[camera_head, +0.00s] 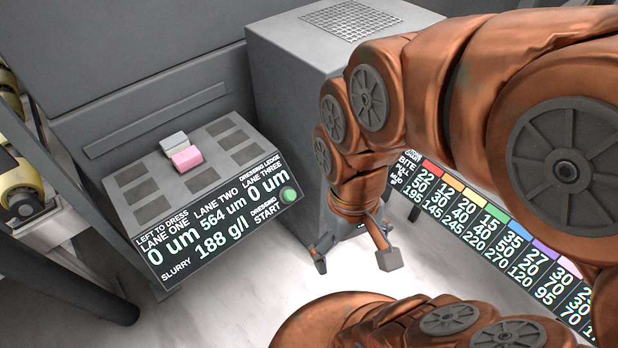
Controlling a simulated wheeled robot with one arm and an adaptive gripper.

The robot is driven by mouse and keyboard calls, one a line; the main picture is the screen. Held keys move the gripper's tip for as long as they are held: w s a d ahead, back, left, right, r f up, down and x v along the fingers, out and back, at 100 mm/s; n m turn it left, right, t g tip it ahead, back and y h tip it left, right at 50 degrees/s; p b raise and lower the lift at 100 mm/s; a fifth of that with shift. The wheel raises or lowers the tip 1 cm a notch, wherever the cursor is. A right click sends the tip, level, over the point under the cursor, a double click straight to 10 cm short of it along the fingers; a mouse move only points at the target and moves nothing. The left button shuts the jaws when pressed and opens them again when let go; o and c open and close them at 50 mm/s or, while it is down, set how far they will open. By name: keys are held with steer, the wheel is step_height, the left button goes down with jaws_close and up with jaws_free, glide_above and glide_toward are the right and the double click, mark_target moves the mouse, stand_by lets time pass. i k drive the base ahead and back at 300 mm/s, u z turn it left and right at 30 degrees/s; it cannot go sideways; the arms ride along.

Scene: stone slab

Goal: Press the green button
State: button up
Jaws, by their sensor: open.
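The green button (288,194) is a small round button at the right end of the black display panel (215,225), beside the words "DRESSING START". The panel is the sloping front of a grey ledge unit. My gripper (354,262) hangs from the copper-coloured arm, to the right of the button and lower in the picture. Its two fingers are spread apart with nothing between them. The gripper is apart from the button, and nothing covers the button in this view.
A pink and grey block (186,157) sits on the ledge top (135,197) among dark rectangular pads. A tall grey cabinet (290,100) stands behind the gripper. A board with coloured columns (490,240) is at right. A rack with rollers (22,190) is at left. Pale floor (240,300) lies open in front.

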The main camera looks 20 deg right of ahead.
mark_target(290, 195)
steer(key=u, duration=0.9)
steer(key=k, duration=1.3)
steer(key=u, duration=0.45)
steer(key=i, duration=0.75)
steer(key=z, duration=0.15)
